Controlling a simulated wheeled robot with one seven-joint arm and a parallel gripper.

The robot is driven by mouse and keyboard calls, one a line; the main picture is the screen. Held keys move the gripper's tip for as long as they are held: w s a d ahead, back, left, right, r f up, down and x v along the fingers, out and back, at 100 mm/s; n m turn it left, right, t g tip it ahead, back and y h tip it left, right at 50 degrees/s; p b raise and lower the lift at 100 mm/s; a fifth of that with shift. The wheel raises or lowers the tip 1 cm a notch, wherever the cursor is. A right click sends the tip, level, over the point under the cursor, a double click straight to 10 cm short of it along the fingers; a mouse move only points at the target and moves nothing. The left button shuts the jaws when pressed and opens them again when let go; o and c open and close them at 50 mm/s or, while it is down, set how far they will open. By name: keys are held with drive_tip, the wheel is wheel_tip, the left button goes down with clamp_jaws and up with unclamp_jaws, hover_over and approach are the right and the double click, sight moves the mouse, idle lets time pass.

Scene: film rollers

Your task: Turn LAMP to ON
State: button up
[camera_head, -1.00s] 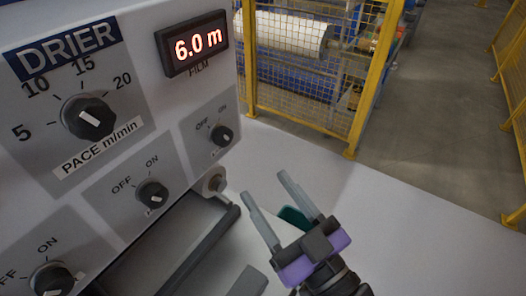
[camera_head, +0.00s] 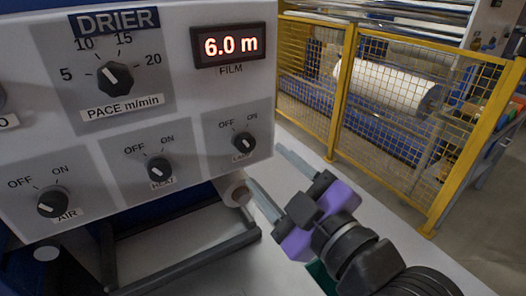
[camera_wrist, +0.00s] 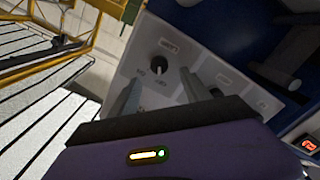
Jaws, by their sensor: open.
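The LAMP knob (camera_head: 243,143) is a small black dial at the right end of the lower row on the white DRIER panel, with OFF at its upper left and ON at its upper right. In the wrist view the knob (camera_wrist: 160,63) appears upside down between and beyond my fingertips, its pale mark seeming to point toward OFF. My gripper (camera_head: 266,167) is open and empty, lower right of the knob, its two grey fingers pointing toward the panel. The fingers appear apart from the knob; the exact gap is hard to judge.
The HEAT knob (camera_head: 158,169) and AIR knob (camera_head: 52,202) sit left in the same row. The PACE dial (camera_head: 115,78) and a display (camera_head: 228,46) reading 6.0 m are above. A pale roller end (camera_head: 236,192) lies below the panel. A yellow fence (camera_head: 340,95) stands behind.

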sight(248, 146)
drive_tip(key=shift+p+x, duration=0.6)
drive_tip(key=shift+x, duration=3.25)
clamp_jaws()
